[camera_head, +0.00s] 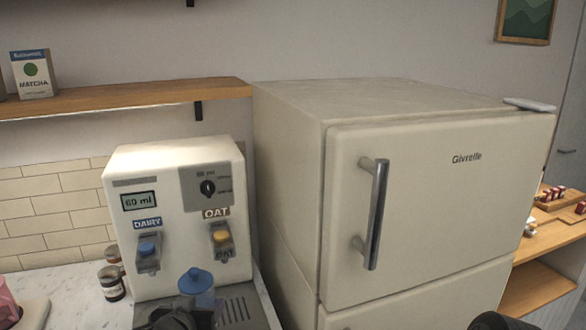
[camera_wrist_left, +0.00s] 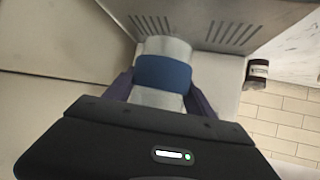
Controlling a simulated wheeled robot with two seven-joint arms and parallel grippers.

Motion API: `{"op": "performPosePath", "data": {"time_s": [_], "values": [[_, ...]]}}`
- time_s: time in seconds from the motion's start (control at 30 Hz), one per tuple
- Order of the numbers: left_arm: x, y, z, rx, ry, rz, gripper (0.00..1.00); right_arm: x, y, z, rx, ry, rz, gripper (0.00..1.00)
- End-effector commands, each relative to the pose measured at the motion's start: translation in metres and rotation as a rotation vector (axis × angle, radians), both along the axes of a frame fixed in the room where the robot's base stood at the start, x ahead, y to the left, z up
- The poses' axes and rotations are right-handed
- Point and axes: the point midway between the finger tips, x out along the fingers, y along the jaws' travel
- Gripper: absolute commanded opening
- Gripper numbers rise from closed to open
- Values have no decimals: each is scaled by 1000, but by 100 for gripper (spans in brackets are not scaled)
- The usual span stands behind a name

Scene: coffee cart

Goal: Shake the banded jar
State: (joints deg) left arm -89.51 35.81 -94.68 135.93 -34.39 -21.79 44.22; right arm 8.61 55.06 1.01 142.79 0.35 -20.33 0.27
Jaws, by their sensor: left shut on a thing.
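The banded jar (camera_head: 197,282) is in front of the milk dispenser in the head view, with a blue knobbed lid on top. In the left wrist view the banded jar (camera_wrist_left: 163,73) is pale with a wide blue band. My left gripper (camera_wrist_left: 160,98) is shut on it, one finger on each side of the band. In the head view my left gripper (camera_head: 178,319) shows only as a dark shape at the bottom edge, beside the jar's lower part. My right gripper's fingers do not show.
The white dispenser (camera_head: 172,180) stands behind the jar, with a grey drip tray (camera_head: 236,312) at its front. A tall cream fridge (camera_head: 430,220) is to the right. Small dark-banded jars (camera_head: 112,284) stand left of the dispenser. A wooden shelf (camera_head: 130,98) is above.

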Motion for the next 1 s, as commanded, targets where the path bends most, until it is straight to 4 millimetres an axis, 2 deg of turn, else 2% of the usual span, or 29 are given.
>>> {"op": "performPosePath", "data": {"time_s": [0.03, 0.17, 0.3, 0.33, 1.0], "values": [[0, -4, 12, -7, -5, -8, 0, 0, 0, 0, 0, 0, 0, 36], [-1, 1, 5, 7, 4, 3, 0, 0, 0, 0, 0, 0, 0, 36], [-2, 5, -49, 19, 13, 8, 0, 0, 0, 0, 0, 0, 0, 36], [-1, 4, -53, 15, 10, 5, 0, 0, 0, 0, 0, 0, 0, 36], [0, 0, -51, 3, 1, -1, 0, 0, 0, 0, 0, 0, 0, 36]]}}
